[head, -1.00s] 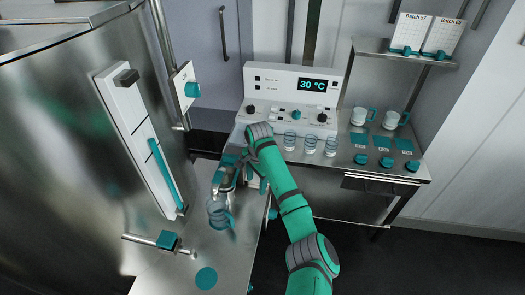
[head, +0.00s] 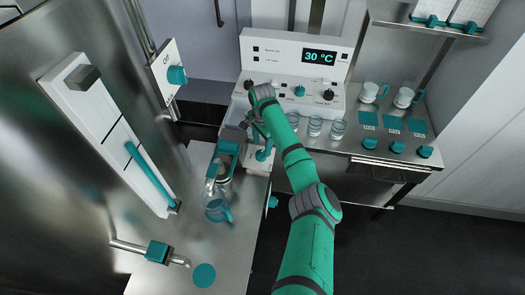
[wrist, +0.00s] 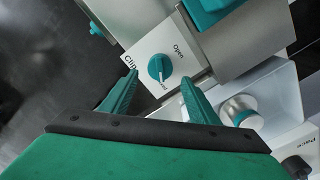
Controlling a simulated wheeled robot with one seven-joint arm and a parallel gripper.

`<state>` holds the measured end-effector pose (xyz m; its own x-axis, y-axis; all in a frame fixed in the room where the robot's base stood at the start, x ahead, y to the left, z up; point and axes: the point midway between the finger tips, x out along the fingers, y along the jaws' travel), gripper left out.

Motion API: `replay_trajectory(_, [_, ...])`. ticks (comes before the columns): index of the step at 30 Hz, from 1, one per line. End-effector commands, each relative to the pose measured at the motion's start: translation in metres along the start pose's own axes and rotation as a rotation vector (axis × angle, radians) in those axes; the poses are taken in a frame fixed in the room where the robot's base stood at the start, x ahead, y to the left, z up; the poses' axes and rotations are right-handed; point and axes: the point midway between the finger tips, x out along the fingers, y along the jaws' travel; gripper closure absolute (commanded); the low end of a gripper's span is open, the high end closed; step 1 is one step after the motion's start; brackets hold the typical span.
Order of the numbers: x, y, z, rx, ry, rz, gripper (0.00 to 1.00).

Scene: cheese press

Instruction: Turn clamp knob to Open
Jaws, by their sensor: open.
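The clamp knob (wrist: 160,67) is a round teal knob on a white plate (wrist: 137,52) in the wrist view. Its white mark points down toward a partly hidden label ending in "sed"; "Open" is printed to its upper right. The knob and plate also show small in the head view, below my wrist (head: 264,154). My gripper (wrist: 159,79) is open and empty. Its two teal fingers lie on either side of the knob in the wrist picture, apart from it; how far above it they are I cannot tell.
A teal-topped press (head: 225,160) and a clear jug with teal handle (head: 216,208) stand left of the plate on the steel bench (head: 190,250). A white control panel (head: 297,82) reading 30 °C and several glasses (head: 315,126) are behind. A large steel vat (head: 50,160) bounds the left.

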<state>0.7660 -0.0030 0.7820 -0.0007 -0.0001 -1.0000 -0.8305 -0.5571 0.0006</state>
Motion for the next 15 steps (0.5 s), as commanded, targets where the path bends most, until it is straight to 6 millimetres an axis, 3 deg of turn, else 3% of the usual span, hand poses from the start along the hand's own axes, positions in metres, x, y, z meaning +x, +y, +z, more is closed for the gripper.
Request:
replay_trajectory(6, [0.034,0.001,0.000,0.000,0.000,0.002,0.45])
replay_trajectory(15, [0.052,0.001,-0.001,0.002,0.000,0.001,0.45])
